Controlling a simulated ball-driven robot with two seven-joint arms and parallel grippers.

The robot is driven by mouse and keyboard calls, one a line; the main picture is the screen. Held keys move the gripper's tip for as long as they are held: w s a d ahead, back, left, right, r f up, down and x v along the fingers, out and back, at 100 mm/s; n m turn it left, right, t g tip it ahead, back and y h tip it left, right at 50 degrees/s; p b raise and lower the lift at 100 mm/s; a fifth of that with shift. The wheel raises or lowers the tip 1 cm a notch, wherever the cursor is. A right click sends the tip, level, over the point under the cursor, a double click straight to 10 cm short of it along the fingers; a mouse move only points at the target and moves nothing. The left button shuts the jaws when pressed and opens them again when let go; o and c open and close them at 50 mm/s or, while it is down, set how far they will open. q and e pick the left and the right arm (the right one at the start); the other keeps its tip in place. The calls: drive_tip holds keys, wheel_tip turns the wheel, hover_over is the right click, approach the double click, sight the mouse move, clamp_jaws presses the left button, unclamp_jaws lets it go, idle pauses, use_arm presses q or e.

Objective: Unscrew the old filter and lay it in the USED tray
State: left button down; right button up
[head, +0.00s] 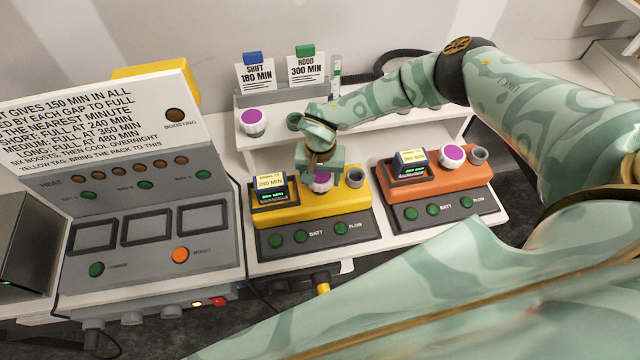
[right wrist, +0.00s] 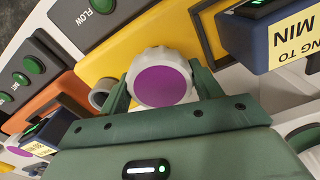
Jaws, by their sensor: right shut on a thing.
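A white knurled filter with a purple top (head: 321,184) sits on the yellow unit (head: 328,206). My right gripper (head: 321,174) is over it from above. In the right wrist view the filter (right wrist: 162,85) is between my green fingers, which are shut on its sides. I cannot tell whether it is still seated or has turned. A tray marked USED cannot be made out in either view. My left gripper is not in view.
An orange unit (head: 436,184) with another purple-topped filter (head: 451,157) stands to the right. A third such filter (head: 252,121) stands on the white shelf behind. A dark battery block (head: 270,188) rises beside the held filter. A grey console (head: 150,220) fills the left.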

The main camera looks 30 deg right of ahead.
drive_tip(key=n, duration=0.2)
drive_tip(key=shift+f+n+b, duration=0.15)
drive_tip(key=shift+n+b, duration=0.2)
drive_tip(key=shift+n, duration=0.05)
drive_tip(key=o, duration=0.8)
drive_tip(key=shift+n, duration=0.7)
drive_tip(key=o, duration=0.3)
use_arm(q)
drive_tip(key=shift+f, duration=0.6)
use_arm(e)
drive_tip(key=shift+r, duration=0.2)
